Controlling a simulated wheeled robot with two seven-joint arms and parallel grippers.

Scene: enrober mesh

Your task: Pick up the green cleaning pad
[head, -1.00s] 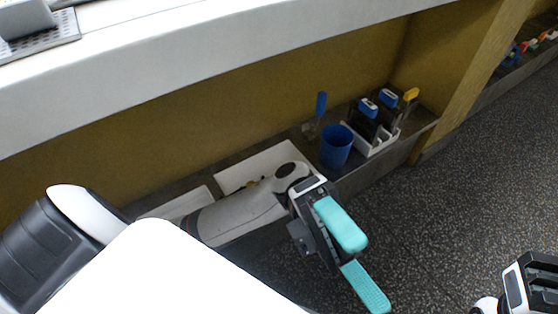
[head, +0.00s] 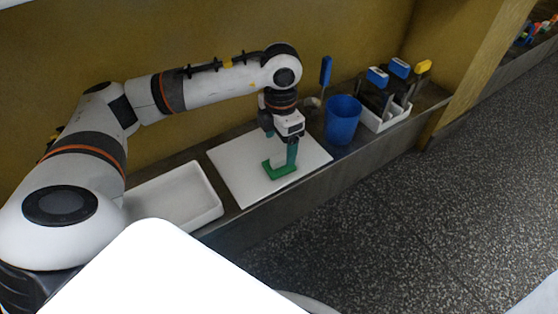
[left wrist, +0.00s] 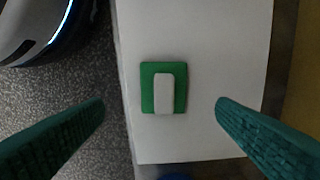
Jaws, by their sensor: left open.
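The green cleaning pad (head: 281,172) lies on a white board (head: 236,178) on the low shelf. In the left wrist view the pad (left wrist: 147,88) is a green square with a pale raised block on top, near the middle of the picture. My left gripper (head: 284,150) points down over the pad, and its teal finger partly hides the pad in the head view. In the left wrist view the two fingers of my left gripper (left wrist: 160,105) are wide apart, one on each side of the pad, with nothing between them touching it. My right gripper is out of view.
A white tray (head: 213,209) is left of the board. A blue cup (head: 342,121) stands close to its right, with a blue-handled tool (head: 326,72) behind. A white holder (head: 392,118) with several handled tools is further right. A yellow wall (head: 215,30) rises behind the shelf.

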